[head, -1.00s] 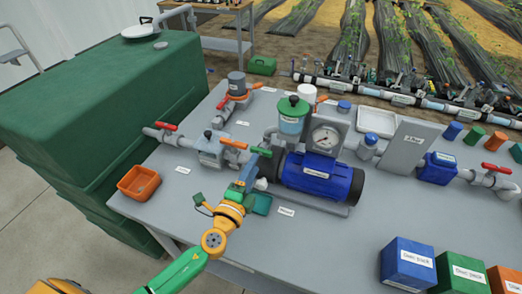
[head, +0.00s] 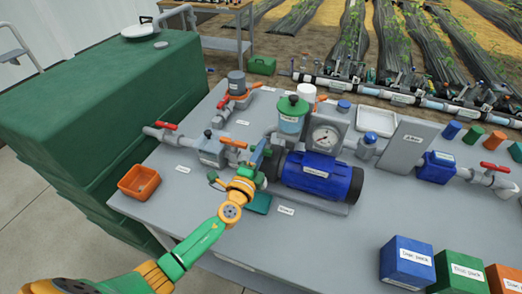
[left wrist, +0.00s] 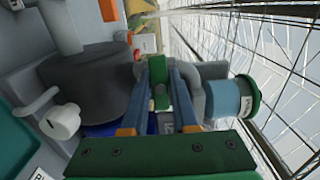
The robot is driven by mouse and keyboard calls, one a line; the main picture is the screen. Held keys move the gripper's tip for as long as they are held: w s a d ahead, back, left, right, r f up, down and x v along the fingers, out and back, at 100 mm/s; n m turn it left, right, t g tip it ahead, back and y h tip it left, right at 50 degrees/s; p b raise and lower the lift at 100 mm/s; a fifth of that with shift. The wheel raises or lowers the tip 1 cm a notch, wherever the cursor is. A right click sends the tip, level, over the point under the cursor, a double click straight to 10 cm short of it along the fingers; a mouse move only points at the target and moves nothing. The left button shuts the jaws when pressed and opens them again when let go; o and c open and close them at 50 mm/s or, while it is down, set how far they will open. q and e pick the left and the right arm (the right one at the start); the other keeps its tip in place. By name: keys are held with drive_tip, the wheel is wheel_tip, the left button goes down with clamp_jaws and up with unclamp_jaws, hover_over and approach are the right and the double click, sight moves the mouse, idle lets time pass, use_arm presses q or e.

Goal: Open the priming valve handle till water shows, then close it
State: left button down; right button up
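The green priming valve handle (left wrist: 159,84) stands between the fingers of my left gripper (left wrist: 160,72) in the left wrist view. The fingers are apart, one on each side of it, with little room; firm contact cannot be made out. In the head view my left gripper (head: 262,156) is at the near left side of the pump, hiding most of the handle. The green-lidded pot (head: 291,116) with a clear bluish body stands just behind; it also shows at the right in the left wrist view (left wrist: 224,98). My right gripper is in neither view.
The blue pump (head: 315,175) and gauge (head: 325,138) are right of my gripper. An orange handle (head: 234,143) is close on its left. An orange bin (head: 139,182) sits at the table's left edge. Labelled boxes (head: 407,262) stand front right; the table's front middle is clear.

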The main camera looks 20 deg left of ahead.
use_arm(q)
drive_tip(key=n+b, duration=0.2)
drive_tip(key=n, duration=0.1)
drive_tip(key=shift+f+n, duration=0.1)
drive_tip(key=shift+n, duration=0.2)
drive_tip(key=n+b, duration=0.1)
drive_tip(key=n, duration=0.3)
drive_tip(key=shift+n, duration=0.3)
drive_tip(key=n, duration=0.4)
drive_tip(key=shift+n, duration=0.3)
drive_tip(key=n+p, duration=0.1)
drive_tip(key=n, duration=0.4)
drive_tip(key=shift+n, duration=0.3)
drive_tip(key=c, duration=0.8)
unclamp_jaws()
drive_tip(key=shift+o, duration=0.2)
